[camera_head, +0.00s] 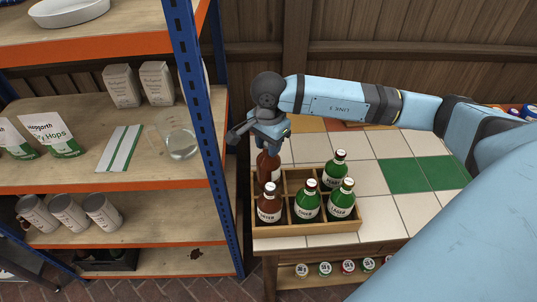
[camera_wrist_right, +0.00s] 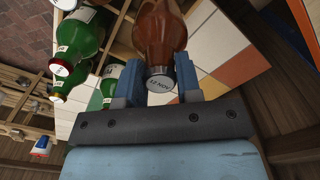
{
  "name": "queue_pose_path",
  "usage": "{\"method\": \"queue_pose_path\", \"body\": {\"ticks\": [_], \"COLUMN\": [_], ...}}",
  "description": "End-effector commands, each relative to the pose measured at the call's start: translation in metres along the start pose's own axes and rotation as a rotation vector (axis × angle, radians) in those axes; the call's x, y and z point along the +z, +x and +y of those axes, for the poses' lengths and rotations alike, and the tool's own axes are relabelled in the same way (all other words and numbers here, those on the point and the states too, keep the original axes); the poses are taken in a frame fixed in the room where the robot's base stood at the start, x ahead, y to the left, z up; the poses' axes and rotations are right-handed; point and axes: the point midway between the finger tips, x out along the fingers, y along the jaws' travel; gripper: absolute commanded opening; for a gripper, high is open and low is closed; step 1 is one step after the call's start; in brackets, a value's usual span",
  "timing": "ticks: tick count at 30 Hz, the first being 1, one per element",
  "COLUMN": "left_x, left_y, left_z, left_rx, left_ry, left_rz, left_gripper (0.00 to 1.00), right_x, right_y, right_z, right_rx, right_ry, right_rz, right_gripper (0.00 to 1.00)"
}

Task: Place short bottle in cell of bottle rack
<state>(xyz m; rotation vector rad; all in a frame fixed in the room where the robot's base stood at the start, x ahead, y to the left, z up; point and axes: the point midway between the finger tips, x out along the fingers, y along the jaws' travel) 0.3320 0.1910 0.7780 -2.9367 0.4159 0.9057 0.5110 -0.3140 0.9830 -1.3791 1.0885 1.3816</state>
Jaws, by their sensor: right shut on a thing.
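A short brown bottle (camera_head: 268,166) is held upright by my right gripper (camera_head: 268,142) at the back left cell of the wooden bottle rack (camera_head: 318,227). The rack's wall and the front bottle hide its base, so I cannot tell if it rests on the cell floor. In the wrist view the gripper's fingers (camera_wrist_right: 160,85) are closed around the brown bottle (camera_wrist_right: 160,35) near its cap. A brown porter bottle (camera_head: 269,207) stands in the front left cell. Green bottles (camera_head: 308,202) fill the front middle, front right and back right cells. The back middle cell looks empty. My left gripper is out of view.
The rack stands on a tiled table (camera_head: 412,205) with free room to its right. A shelf unit with a blue post (camera_head: 203,110) stands close on the left, holding bags, cans and a glass jar (camera_head: 181,143). A wooden fence (camera_head: 340,28) is behind.

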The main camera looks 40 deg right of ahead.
Motion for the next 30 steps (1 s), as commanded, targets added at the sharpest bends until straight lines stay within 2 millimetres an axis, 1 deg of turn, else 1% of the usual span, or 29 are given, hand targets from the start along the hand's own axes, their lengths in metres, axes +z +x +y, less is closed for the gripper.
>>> {"method": "queue_pose_path", "body": {"ticks": [5,9,12,20,23,24,26,27,30], "left_x": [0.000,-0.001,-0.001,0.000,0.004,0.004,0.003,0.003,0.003], "left_y": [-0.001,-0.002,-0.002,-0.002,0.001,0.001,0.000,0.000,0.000], "left_z": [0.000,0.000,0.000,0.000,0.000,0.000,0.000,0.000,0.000], "left_rx": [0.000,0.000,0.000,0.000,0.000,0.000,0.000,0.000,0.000], "left_ry": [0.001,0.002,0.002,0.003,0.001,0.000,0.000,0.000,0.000], "left_rz": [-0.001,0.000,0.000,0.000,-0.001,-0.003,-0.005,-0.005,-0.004], "left_gripper": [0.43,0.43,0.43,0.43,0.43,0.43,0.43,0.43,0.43], "right_x": [0.000,0.001,0.001,0.000,0.000,0.000,0.000,0.000,0.000], "right_y": [0.011,0.031,0.042,0.044,0.048,0.049,0.048,0.048,0.048], "right_z": [0.000,0.000,0.000,0.000,0.000,0.000,0.000,0.000,0.000], "right_rx": [0.001,0.002,0.000,-0.002,-0.002,0.000,0.000,0.000,0.000], "right_ry": [0.000,-0.001,-0.001,-0.001,-0.001,-0.001,-0.001,-0.001,-0.001], "right_rz": [-0.001,-0.002,-0.001,0.000,0.000,0.000,0.000,0.000,0.000], "right_gripper": [0.00,0.00,0.00,0.00,0.00,0.34,0.48,0.57,0.58]}}
